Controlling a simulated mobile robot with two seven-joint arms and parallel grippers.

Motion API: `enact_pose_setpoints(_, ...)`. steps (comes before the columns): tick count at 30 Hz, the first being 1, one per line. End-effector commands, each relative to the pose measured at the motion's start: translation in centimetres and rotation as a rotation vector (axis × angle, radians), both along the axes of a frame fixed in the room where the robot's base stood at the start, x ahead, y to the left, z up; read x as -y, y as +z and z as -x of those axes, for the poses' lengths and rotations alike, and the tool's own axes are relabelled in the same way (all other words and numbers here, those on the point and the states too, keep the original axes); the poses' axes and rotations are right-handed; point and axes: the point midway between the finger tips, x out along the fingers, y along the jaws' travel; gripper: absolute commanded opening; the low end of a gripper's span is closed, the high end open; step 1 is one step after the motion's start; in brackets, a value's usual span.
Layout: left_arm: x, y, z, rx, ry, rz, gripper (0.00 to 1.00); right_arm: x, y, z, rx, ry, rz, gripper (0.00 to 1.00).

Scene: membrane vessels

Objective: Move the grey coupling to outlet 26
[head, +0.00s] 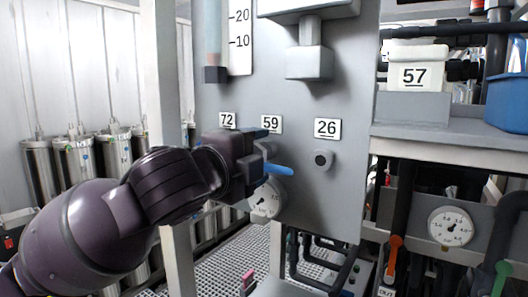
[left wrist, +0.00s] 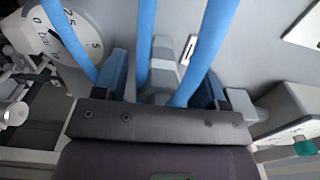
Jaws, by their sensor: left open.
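My left gripper (head: 274,150) is open at the grey panel, just below the label 59 (head: 271,124). A small grey part (head: 269,149), probably the grey coupling, shows between its blue fingers and is partly hidden by them. In the left wrist view, a grey stepped part (left wrist: 160,82) lies between the gripper's jaws (left wrist: 160,92); whether they touch it I cannot tell. Outlet 26 (head: 323,159) is a round grey stub with a dark middle, under its label 26 (head: 327,128), right of the gripper. Nothing covers it. My right gripper is not in view.
A label 72 (head: 227,120) is left of 59; my arm hides what is below it. A gauge (head: 265,202) hangs under the gripper. A grey block (head: 310,62) juts out above outlet 26. Blue strips (left wrist: 209,40) cross the left wrist view. A shelf (head: 450,137) stands right.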

Motion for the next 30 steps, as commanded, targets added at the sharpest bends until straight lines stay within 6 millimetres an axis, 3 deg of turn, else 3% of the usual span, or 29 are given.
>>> enact_pose_setpoints(13, -0.01, -0.01, -0.01, 0.000, 0.000, 0.000, 0.65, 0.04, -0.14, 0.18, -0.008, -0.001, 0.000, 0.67)
enact_pose_setpoints(26, 0.00, -0.01, 0.00, 0.000, 0.000, 0.000, 0.01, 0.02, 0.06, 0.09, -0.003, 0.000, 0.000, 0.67)
enact_pose_setpoints(30, -0.07, 0.01, 0.08, 0.000, 0.000, 0.000, 0.00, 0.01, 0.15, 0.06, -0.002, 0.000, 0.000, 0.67)
